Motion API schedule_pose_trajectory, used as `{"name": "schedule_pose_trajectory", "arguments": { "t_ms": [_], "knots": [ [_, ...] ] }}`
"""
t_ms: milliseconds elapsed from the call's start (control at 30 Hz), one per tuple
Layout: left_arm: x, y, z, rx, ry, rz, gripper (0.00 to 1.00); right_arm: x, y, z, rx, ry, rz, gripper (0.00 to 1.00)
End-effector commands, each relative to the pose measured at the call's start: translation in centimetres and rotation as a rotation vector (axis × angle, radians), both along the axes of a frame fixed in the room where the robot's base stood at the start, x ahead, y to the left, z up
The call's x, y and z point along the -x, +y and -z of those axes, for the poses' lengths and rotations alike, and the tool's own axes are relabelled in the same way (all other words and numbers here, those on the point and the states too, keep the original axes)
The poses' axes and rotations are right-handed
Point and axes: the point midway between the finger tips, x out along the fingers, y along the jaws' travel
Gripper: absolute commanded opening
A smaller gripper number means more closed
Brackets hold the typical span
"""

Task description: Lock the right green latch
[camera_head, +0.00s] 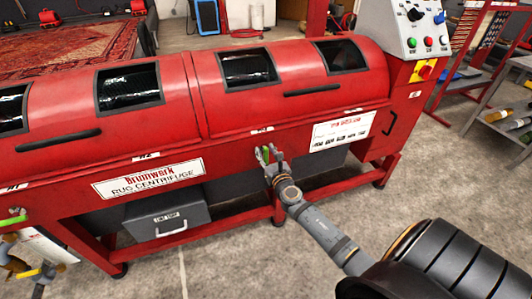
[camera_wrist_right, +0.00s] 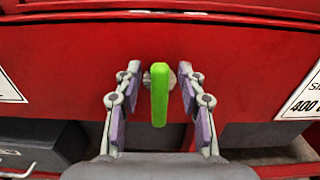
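The right green latch is a short green lever (camera_head: 265,153) on the front of the red rug centrifuge. In the right wrist view the lever (camera_wrist_right: 159,97) hangs vertically from a small pivot near its top. My right gripper (camera_head: 273,160) is at the latch in the head view. In the right wrist view my right gripper (camera_wrist_right: 158,110) is open, with one finger on each side of the lever and a visible gap to both. A second green latch (camera_head: 12,221) lies nearly horizontal at the machine's left. My left gripper is not in view.
The red centrifuge (camera_head: 160,131) has dark windows and black handles (camera_head: 313,90) on its covers. A control box (camera_head: 405,30) stands at its right end. A grey box (camera_head: 168,216) sits under it. Yellow-handled brass fittings (camera_head: 14,264) are at lower left. The floor in front is clear.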

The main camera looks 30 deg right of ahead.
Motion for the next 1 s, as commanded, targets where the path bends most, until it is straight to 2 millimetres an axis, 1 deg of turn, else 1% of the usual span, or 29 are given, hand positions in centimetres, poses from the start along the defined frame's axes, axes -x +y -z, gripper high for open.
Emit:
{"name": "schedule_pose_trajectory", "arguments": {
  "t_ms": [100, 400, 667, 833, 1000],
  "knots": [
    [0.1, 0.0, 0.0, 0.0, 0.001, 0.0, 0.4, 0.0, 0.0, 0.0, 0.0, 0.0, 0.0, 0.4],
    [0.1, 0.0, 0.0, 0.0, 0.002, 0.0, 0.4, 0.0, 0.0, 0.0, -0.001, 0.0, 0.0, 0.0],
    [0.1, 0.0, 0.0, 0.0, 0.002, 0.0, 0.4, 0.1, 0.0, 0.0, -0.008, -0.002, 0.0, 0.0],
    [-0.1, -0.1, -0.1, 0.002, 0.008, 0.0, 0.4, 0.1, -0.1, 0.1, -0.05, -0.012, 0.0, 0.0],
    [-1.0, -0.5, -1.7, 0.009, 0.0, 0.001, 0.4, 0.1, -0.3, 0.2, -0.147, -0.036, 0.0, 0.0]
  ]
}}
